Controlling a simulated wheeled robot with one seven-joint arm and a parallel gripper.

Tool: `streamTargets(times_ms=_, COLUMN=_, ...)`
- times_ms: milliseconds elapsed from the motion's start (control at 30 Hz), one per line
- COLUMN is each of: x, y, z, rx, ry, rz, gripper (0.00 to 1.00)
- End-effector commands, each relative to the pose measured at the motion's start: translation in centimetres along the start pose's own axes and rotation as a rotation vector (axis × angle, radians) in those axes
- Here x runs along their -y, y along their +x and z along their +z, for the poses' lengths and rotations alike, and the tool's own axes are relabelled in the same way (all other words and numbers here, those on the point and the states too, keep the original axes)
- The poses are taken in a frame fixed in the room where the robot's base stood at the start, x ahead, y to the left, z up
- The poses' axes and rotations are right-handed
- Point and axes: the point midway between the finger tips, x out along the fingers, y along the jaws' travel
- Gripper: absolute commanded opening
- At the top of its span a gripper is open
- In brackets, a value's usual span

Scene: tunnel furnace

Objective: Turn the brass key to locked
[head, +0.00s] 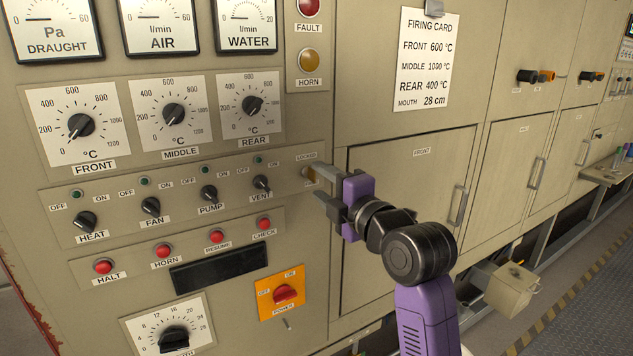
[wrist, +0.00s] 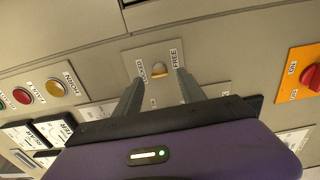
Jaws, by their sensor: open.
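The key switch sits on a small plate at the right end of the switch row, labelled LOCKED (head: 307,156). In the wrist view the brass key (wrist: 158,67) shows as a small round shape between the labels LOCKED (wrist: 143,70) and FREE (wrist: 174,57). Its exact turn angle is too small to tell. My gripper (head: 310,180) is open in front of this plate, with its fingers pointing at the panel. In the wrist view the two fingers (wrist: 160,78) stand apart on either side of the key, with nothing between them. Contact with the key cannot be made out.
The VENT switch (head: 261,184) and CHECK button (head: 264,223) are just left of my gripper. The orange POWER switch (head: 282,294) is below. A door marked FRONT (head: 410,200) with a handle (head: 457,205) lies to the right. The firing card (head: 427,60) hangs above.

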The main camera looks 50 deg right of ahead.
Motion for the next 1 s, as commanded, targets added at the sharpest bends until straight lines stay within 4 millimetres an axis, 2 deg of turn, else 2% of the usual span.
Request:
streamTargets(times_ms=200, x=0.1, y=-3.4, z=0.1, rx=0.001, ry=0.0, rz=0.001, gripper=0.47)
streamTargets(times_ms=333, x=0.1, y=-4.5, z=0.0, rx=0.001, ry=0.001, rz=0.001, gripper=0.47)
streamTargets(times_ms=1000, x=0.0, y=-4.8, z=0.0, rx=-0.001, ry=0.007, rz=0.0, gripper=0.47)
